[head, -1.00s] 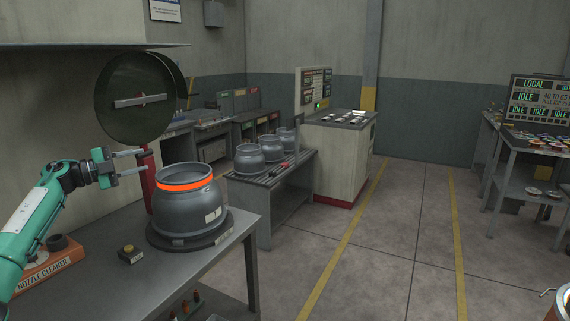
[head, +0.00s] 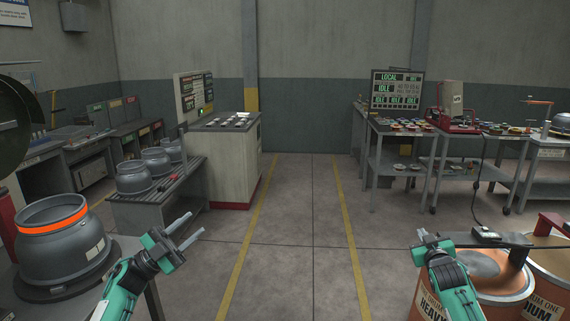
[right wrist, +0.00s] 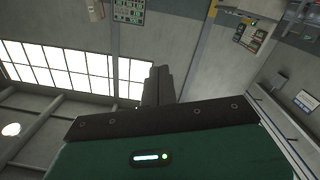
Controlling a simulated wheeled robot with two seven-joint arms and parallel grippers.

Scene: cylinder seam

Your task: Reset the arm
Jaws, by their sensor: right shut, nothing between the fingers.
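My left gripper (head: 186,230) is in the head view at lower left, its two fingers apart with nothing between them. It is over the aisle side, to the right of the grey cylinder (head: 62,250) with an orange band around its neck, and is not touching it. My right gripper (head: 424,236) is at lower right in the head view, shut and empty, close to the orange drums. In the right wrist view its closed fingers (right wrist: 158,85) point up against the wall and windows.
Several grey cylinders (head: 133,178) stand on a low bench at left. A control cabinet (head: 225,160) is behind them. Orange drums (head: 485,275) with labels stand at lower right. Worktables (head: 400,128) line the back right. The floor between the yellow lines is clear.

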